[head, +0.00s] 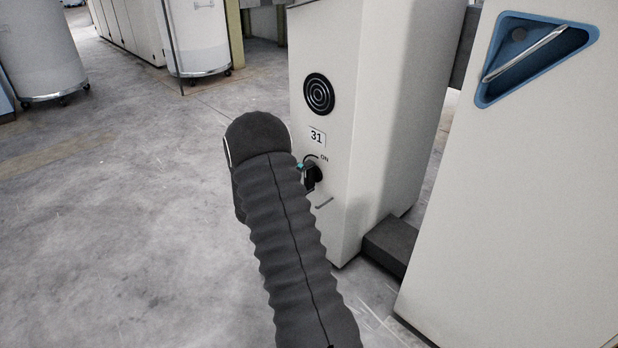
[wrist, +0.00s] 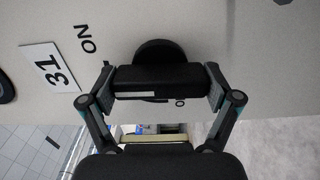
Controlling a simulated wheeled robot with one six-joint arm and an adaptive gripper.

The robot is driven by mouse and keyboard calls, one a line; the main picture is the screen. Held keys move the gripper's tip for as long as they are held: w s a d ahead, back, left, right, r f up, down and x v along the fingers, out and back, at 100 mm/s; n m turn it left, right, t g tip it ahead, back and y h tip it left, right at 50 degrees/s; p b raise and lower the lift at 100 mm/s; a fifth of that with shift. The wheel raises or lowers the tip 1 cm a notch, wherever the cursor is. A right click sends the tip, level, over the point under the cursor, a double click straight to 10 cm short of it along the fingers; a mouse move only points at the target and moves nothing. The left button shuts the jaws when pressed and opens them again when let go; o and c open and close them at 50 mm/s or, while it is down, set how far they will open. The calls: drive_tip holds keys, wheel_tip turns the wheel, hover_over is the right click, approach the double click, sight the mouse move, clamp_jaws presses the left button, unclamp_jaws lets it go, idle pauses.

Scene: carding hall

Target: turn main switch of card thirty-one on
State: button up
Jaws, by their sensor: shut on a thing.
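The main switch is a black rotary knob (wrist: 158,52) with a bar handle, on the pale cabinet front under the plate "31" (head: 316,137). The word "ON" (head: 324,158) is printed at the knob's upper right in the head view. My gripper (wrist: 161,83) is shut on the bar handle, one pad at each end. A white line on the handle lies along its left half in the wrist view, not toward "ON". In the head view my arm partly hides the switch (head: 314,174).
A round black concentric-ring fitting (head: 319,95) is above the plate. A cabinet with a blue triangular recess (head: 490,97) stands at right. A dark block (head: 391,245) sits low between the cabinets. White cans (head: 195,35) stand at the back; the floor at left is clear.

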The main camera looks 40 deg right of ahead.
drive_tip(key=o, duration=0.9)
drive_tip(key=a, duration=0.8)
drive_tip(key=s+a, duration=0.1)
drive_tip(key=a, duration=0.3)
